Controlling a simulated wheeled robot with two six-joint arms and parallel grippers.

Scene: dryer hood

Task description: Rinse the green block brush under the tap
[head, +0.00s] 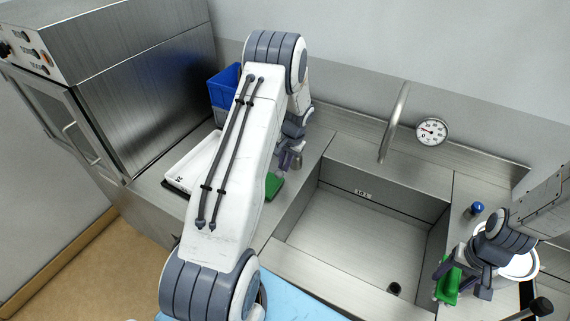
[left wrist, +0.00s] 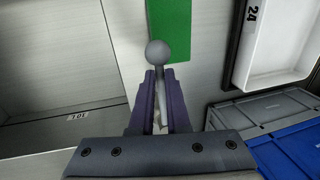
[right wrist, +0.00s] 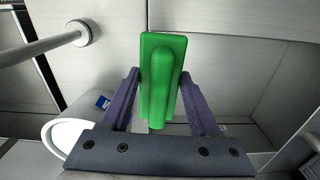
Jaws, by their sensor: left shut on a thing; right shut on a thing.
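My right gripper (right wrist: 160,105) is shut on the green block brush (right wrist: 160,75), which sits between its fingers in the right wrist view. In the head view the brush (head: 448,287) is at the sink's right edge, low in the picture. The tap (head: 393,122) rises at the back of the sink (head: 350,235), apart from the brush. No water shows. My left gripper (left wrist: 161,100) is shut on a grey ball-ended metal piece (left wrist: 158,54), above the counter left of the sink. My left arm partly hides that area in the head view.
A flat green piece (head: 273,186) lies on the left counter beside a white tray (head: 180,180). A blue crate (head: 222,88) stands behind. A round gauge (head: 432,131) is beside the tap. A blue-topped item (head: 477,208) and white plate (head: 522,265) are at right. The basin is clear.

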